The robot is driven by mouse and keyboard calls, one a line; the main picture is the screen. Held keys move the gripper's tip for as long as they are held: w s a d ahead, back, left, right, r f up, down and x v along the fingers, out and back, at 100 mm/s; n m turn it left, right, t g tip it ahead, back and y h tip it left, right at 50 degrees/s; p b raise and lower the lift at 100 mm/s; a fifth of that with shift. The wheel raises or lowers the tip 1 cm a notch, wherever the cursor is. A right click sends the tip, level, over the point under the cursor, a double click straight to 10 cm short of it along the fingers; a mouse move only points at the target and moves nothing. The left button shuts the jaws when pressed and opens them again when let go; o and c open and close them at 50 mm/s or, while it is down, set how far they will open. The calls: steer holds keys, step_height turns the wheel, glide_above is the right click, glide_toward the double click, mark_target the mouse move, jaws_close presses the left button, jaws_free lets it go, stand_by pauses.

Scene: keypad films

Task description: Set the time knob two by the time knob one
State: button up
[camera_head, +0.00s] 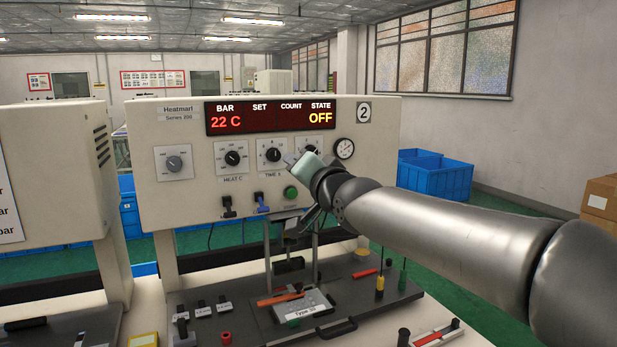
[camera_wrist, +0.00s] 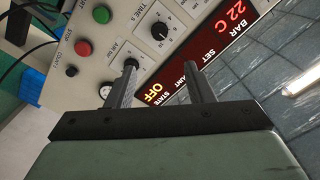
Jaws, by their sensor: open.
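The time knob two (camera_head: 272,154) is a black dial on a white scale plate marked TIME S, on the front panel (camera_head: 150,195) numbered 2. It also shows in the wrist view (camera_wrist: 160,30), above the gap between my fingers. In the head view its mark points about upward. No time knob marked one can be made out. My gripper (camera_head: 302,158) is open and empty, in front of the panel, just right of the time dial. In the wrist view my gripper (camera_wrist: 160,66) has one fingertip over the neighbouring dial. Contact with the panel cannot be told.
Left of the time dial are the HEAT C dial (camera_head: 232,157) and a grey dial (camera_head: 174,163). A round gauge (camera_head: 344,148) sits at right. The red display (camera_head: 270,117) reads 22 C and OFF. Another machine (camera_head: 50,170) stands left, its dials out of view.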

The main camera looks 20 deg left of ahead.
steer(key=shift+v, duration=1.3)
steer(key=s+d+f+n+g+h+p, duration=0.15)
steer(key=d+f+g+h, duration=0.35)
steer(key=f, duration=0.6)
steer(key=s+d+f+h+p, duration=0.25)
steer(key=d+f, duration=0.45)
steer(key=f, duration=0.5)
steer(key=s+d+f+g+h+p, duration=0.1)
steer(key=s+d+f+g, duration=0.3)
steer(key=s+d, duration=0.5)
steer(key=s+d+f+g+h, duration=0.2)
steer(key=s+d+f+g, duration=0.2)
steer(key=s+d, duration=0.5)
steer(key=s, duration=0.7)
steer(key=shift+f+g+p, duration=0.3)
steer(key=shift+g+p, duration=0.1)
